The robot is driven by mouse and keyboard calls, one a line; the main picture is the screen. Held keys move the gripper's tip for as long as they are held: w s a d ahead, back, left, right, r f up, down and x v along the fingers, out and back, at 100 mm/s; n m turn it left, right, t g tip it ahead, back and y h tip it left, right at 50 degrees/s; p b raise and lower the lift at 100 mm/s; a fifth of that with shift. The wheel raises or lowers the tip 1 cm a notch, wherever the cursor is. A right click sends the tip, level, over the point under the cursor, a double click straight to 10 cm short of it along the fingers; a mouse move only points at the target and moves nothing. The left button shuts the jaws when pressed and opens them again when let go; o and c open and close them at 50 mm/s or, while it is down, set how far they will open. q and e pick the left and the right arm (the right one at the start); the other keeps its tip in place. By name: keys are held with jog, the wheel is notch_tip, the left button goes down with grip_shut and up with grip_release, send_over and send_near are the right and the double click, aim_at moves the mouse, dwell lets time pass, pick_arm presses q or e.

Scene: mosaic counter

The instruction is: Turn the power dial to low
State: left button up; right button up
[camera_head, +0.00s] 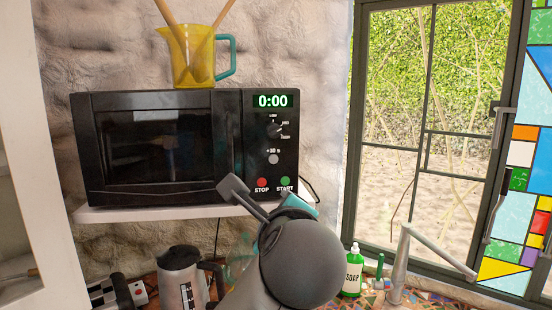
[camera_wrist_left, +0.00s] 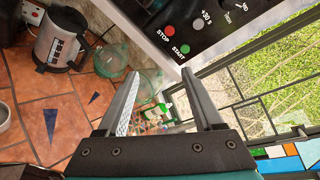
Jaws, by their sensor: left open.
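The black microwave (camera_head: 160,150) stands on a white shelf. Its power dial (camera_head: 274,129) is on the right-hand panel below the display, with small labels around it. The dial's pointer looks turned to the right, toward the middle label, but it is too small to be sure. My left gripper (camera_head: 262,198) is in front of the panel's lower part, below the dial and apart from it. In the left wrist view, the gripper (camera_wrist_left: 160,76) is open and empty, with part of the microwave panel (camera_wrist_left: 205,38) beyond it. My right gripper is not in view.
A yellow jug (camera_head: 192,58) with wooden utensils stands on the microwave. STOP (camera_head: 262,183) and START (camera_head: 285,182) buttons sit below the dial. A kettle (camera_head: 180,275) and soap bottle (camera_head: 353,270) are on the counter. A window is at right.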

aim_at(275, 132)
pick_arm(q)
notch_tip(275, 132, up, 11)
jog(key=s+d+m+t+y, duration=0.1)
jog(key=s+d+m+t, duration=0.1)
jog(key=m+t, duration=0.15)
jog(key=shift+m+g, duration=0.25)
jog(key=w+p, duration=0.1)
jog(key=w, duration=0.4)
jog(key=w+a+p, duration=0.1)
jog(key=w, duration=0.4)
jog(key=w+a+p, duration=0.1)
jog(key=w, duration=0.4)
jog(key=shift+p, duration=0.4)
grip_shut()
